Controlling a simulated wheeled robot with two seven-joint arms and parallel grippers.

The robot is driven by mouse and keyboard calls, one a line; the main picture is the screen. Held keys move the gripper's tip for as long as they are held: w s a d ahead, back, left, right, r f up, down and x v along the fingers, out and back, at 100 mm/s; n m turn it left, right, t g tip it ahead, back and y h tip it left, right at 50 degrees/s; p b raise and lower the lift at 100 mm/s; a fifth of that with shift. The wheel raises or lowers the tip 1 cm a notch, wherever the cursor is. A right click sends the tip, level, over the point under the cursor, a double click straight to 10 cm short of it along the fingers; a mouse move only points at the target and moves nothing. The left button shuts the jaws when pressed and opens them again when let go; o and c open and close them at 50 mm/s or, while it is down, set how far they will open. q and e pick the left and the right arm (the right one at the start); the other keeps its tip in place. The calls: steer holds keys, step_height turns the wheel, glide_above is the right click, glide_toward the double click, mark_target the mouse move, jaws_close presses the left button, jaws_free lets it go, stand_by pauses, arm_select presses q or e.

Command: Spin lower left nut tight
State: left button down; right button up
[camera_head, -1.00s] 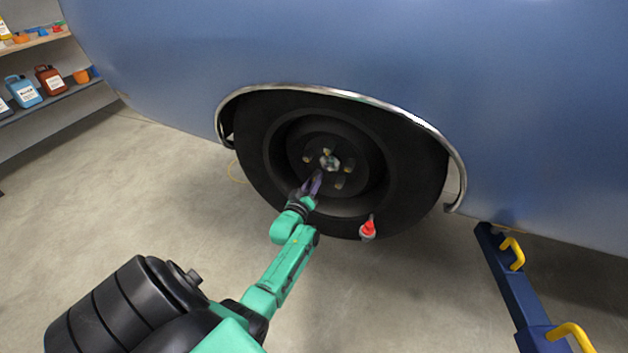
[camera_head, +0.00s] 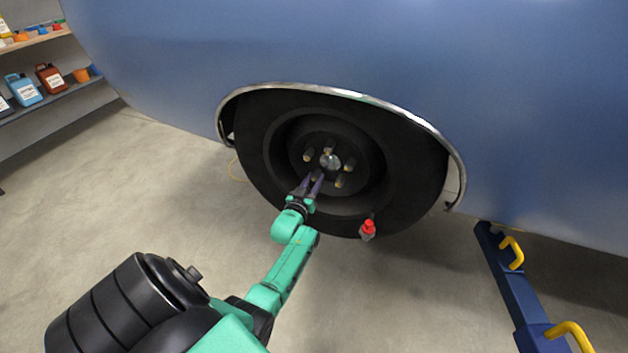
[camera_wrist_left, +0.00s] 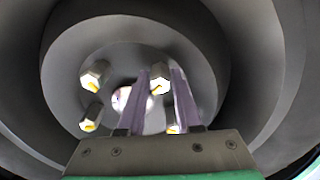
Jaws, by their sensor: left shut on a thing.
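The wheel (camera_head: 258,155) sits under the blue car body, with several nuts around a bright centre hub (camera_head: 330,161). My left gripper (camera_head: 313,179) reaches up from below to the lower left of the hub. In the left wrist view its two purple fingers (camera_wrist_left: 163,95) stand on either side of a hexagonal nut (camera_wrist_left: 160,80) with a yellowish centre. The gripper is shut on this lower left nut, which the fingers mostly cover in the head view. Other nuts (camera_wrist_left: 95,75) show left of the fingers. My right gripper is not in view.
A chrome arch (camera_head: 340,92) edges the wheel opening. A small red and grey item (camera_head: 367,230) is at the tyre's lower right. A blue frame with yellow handles (camera_head: 513,252) stands at right. Shelves with jugs (camera_head: 50,78) are at far left. The floor between is clear.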

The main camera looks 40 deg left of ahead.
arm_select(q)
steer(key=c, duration=0.6)
jaws_free()
steer(key=shift+s, duration=0.1)
steer(key=shift+s+d, duration=0.15)
steer(key=shift+s, duration=0.25)
steer(key=p+v, duration=0.2)
steer(key=v, duration=1.1)
steer(key=shift+s+d, duration=0.15)
steer(key=shift+s, duration=0.15)
